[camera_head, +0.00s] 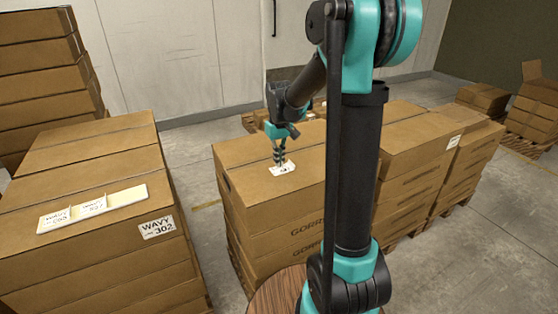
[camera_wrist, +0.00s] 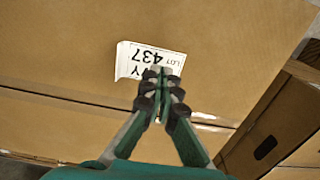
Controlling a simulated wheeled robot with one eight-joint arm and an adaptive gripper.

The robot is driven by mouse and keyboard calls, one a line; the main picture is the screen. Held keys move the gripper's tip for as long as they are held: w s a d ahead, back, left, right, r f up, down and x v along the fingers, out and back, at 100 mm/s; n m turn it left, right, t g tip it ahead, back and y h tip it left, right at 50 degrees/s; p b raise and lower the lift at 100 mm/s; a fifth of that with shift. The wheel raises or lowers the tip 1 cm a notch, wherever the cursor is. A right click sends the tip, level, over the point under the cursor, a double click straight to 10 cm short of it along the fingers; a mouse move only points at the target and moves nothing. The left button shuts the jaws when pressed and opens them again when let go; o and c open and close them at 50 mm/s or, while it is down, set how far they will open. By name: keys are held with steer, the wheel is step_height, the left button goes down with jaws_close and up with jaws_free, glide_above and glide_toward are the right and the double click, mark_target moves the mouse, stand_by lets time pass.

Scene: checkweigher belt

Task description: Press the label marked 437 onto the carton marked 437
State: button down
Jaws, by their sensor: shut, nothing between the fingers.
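A white label (camera_wrist: 146,60) reading LOT 437 lies on top of a brown carton (camera_wrist: 70,50), its print upside down in the wrist view. Its left edge seems slightly raised. In the head view the label (camera_head: 284,169) lies near the front edge of the carton (camera_head: 240,155) in the middle stack. My gripper (camera_head: 279,162) points down onto the label, fingertips together with nothing between them. In the wrist view the fingertips (camera_wrist: 163,72) cover part of the label's print; whether they touch it is hard to tell. No 437 mark on a carton is readable.
A white tray (camera_head: 125,196) with two more labels (camera_head: 92,208) sits on the left stack, whose carton is marked WAVY 302 (camera_head: 157,228). More carton stacks (camera_head: 470,150) stand to the right. Bare floor (camera_head: 195,185) lies between the left and middle stacks.

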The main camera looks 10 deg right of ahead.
steer(key=shift+f, duration=0.95)
stand_by(0.7)
steer(key=shift+r, duration=0.1)
stand_by(0.3)
steer(key=shift+r, duration=3.45)
steer(key=s+d+f+m+t, duration=0.1)
steer(key=s+f, duration=0.4)
steer(key=s, duration=0.6)
steer(key=s+d+f+m+t, duration=0.2)
steer(key=s+f, duration=0.4)
steer(key=s, duration=0.5)
steer(key=shift+d+f+m+t, duration=0.3)
steer(key=shift+d+t, duration=0.3)
steer(key=shift+d, duration=0.35)
